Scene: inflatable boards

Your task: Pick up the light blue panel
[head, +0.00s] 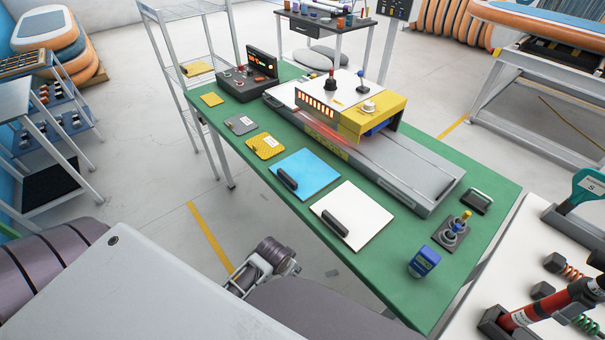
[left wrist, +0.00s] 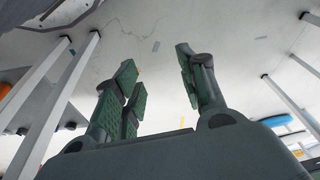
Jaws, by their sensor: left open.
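The light blue panel (head: 312,171) lies flat on the green table (head: 262,187), with a black handle (head: 287,179) along its left edge. It is between the yellow plate and the white panel, and nothing holds it. My left gripper (left wrist: 156,65) is open and empty in the left wrist view, its green pads apart with floor behind them. The panel does not show in that view. In the head view a jointed part of my arm is low, in front of the table and clear of the panel. My right gripper is not seen.
A white panel (head: 360,208) with a black handle lies right of the blue one. A yellow plate (head: 267,147) and a grey plate (head: 241,124) lie to its left. A grey conveyor (head: 425,172) with a yellow housing stands behind. A blue device (head: 424,261) is near the front corner.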

